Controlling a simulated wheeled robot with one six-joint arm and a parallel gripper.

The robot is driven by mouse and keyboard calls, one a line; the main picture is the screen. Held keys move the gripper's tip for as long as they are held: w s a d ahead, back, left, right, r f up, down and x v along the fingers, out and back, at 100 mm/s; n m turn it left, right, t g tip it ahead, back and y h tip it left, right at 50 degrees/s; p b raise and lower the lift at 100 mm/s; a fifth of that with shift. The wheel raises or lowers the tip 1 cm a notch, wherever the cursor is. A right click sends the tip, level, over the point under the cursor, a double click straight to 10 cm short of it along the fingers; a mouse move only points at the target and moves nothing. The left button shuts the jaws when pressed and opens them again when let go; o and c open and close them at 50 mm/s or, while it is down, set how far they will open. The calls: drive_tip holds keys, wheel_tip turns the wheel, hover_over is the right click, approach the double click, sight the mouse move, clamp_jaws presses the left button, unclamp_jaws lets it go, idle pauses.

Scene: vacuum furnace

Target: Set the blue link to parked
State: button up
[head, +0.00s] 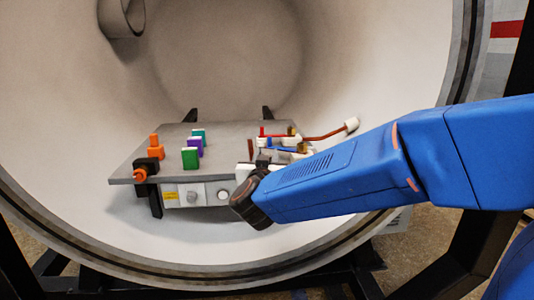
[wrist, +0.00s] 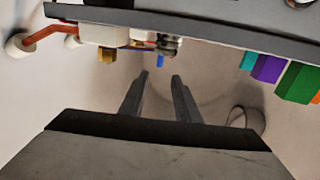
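The blue link (head: 285,149) shows in the head view as a thin blue bar at the right part of the grey table, among white and brass fittings, partly hidden by my arm. In the wrist view a small blue end (wrist: 160,61) hangs just beyond my fingertips, near a dark round fitting. My gripper (wrist: 158,78) has its two dark fingers apart with nothing between them. The blue end lies ahead of the gap, seemingly not touched. In the head view my fingers are mostly hidden, so the exact distance is unclear.
A red link (head: 273,134) and a copper-coloured rod with a white end (head: 351,124) lie near the blue link. Green (head: 190,158), purple (head: 195,146) and orange (head: 155,150) blocks stand on the grey table (head: 128,173). The curved chamber wall surrounds it.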

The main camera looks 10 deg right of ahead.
drive_tip(key=shift+c, duration=0.2)
